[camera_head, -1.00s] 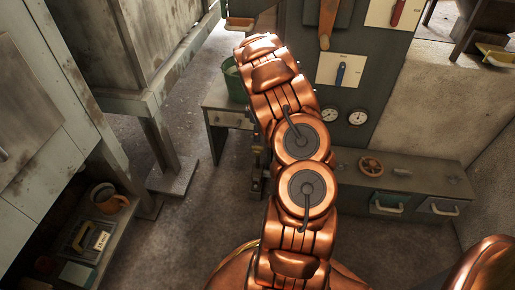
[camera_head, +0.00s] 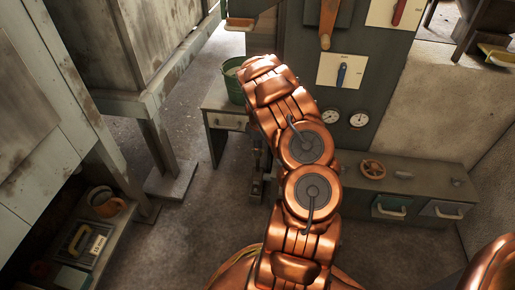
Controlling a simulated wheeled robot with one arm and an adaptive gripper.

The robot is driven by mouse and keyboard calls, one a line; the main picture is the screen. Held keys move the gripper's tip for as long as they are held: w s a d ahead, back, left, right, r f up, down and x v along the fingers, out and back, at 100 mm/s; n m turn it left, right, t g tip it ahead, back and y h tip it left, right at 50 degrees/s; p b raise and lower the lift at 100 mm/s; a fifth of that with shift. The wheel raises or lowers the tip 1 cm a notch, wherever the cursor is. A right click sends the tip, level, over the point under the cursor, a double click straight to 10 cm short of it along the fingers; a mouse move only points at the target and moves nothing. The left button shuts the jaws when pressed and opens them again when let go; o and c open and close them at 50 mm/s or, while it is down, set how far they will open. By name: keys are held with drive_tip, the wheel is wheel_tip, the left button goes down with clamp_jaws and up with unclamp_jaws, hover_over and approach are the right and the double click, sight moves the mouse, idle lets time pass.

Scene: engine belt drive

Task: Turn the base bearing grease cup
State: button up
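I cannot make out the base bearing grease cup for certain in this view. A small dark upright metal fitting (camera_head: 257,165) stands just left of my copper arm, partly hidden by it. My arm rises through the middle of the view, and its far end is near the green bucket. My gripper does not show; the arm links hide that area.
A dark panel (camera_head: 297,92) carries levers and two gauges (camera_head: 358,119). A low cabinet (camera_head: 430,171) at the right bears a brass handwheel (camera_head: 372,169). A green bucket (camera_head: 236,86) stands on a small table (camera_head: 215,101).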

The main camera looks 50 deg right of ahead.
clamp_jaws()
drive_tip(key=shift+a, duration=0.15)
